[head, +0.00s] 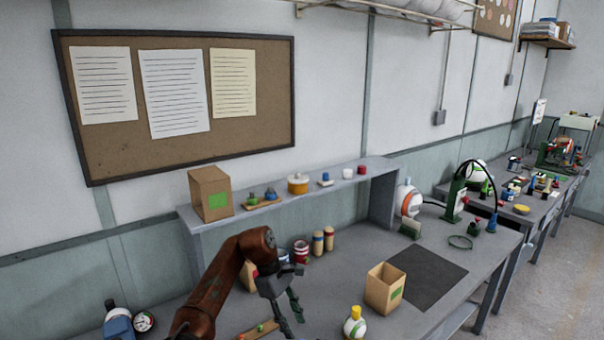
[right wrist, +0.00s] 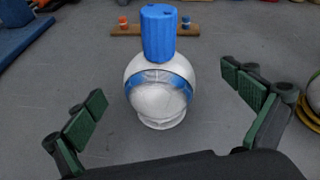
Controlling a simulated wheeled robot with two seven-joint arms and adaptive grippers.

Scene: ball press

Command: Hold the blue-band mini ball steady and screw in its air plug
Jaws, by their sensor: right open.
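The blue-band mini ball (right wrist: 158,100) is white with a blue band and stands upright on the grey bench in the right wrist view. A blue ribbed cylinder (right wrist: 158,33), which looks like its air plug, stands upright on top of it. How deep it sits cannot be told. My right gripper (right wrist: 165,100) is open, with one green-padded finger on each side of the ball and neither touching it. In the head view my left gripper (head: 290,307) points down over the bench, its fingers apart and nothing seen between them. I do not see the blue-band ball there.
A wooden strip (right wrist: 150,29) with small orange and blue pieces lies behind the ball. A yellow-topped ball (head: 354,328), an open cardboard box (head: 385,291) and a dark mat (head: 428,277) are to the right of my left gripper. A raised shelf (head: 290,190) runs along the back.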

